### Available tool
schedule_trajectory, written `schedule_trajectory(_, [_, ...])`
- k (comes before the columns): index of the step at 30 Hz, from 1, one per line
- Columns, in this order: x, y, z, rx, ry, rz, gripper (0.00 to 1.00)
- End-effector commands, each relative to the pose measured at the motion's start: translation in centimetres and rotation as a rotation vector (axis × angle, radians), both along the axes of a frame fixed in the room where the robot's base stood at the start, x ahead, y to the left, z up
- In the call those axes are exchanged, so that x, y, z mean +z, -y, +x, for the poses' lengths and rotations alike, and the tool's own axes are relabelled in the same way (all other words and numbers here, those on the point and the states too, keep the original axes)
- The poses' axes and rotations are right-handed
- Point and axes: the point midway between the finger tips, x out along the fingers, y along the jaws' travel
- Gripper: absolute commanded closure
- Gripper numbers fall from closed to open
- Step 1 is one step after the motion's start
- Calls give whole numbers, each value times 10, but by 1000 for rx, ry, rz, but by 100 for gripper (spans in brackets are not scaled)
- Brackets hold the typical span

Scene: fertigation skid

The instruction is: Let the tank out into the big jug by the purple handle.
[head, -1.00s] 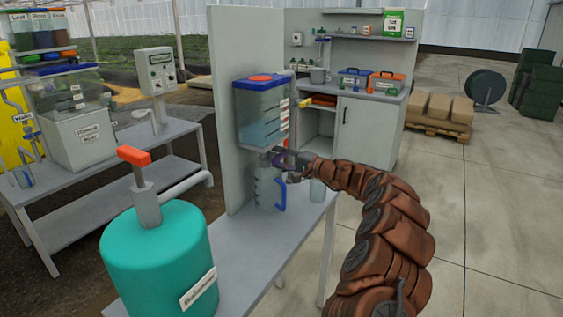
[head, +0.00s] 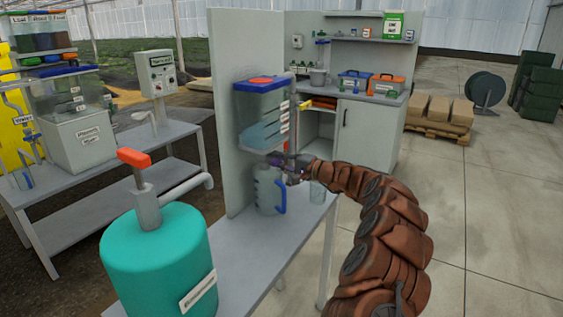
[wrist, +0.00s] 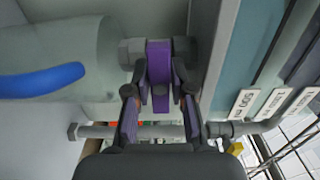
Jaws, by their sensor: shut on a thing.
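The clear tank (head: 262,112) with a blue lid and orange cap hangs against the grey panel, with bluish liquid in it. The big jug (head: 266,190), clear with a blue handle, stands upright on the bench below the tank's outlet. In the wrist view the jug (wrist: 60,48) is at the left and the tank (wrist: 265,50) at the right. The purple handle (wrist: 158,72) sits on the grey outlet fitting between them. My gripper (wrist: 159,92) is shut on the purple handle; in the head view my gripper (head: 290,163) partly hides the outlet.
A teal canister (head: 155,262) with an orange-topped pump stands at the front left. A yellow handle (head: 305,104) shows beside the tank.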

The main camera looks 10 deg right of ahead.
Motion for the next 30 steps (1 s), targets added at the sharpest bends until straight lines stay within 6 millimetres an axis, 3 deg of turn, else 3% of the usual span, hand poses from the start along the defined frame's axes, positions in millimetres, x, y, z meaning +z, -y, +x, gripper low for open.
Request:
schedule_trajectory(8, [-4,0,0,1,20,-18,100])
schedule_trajectory(30, [-7,0,0,0,267,-269,100])
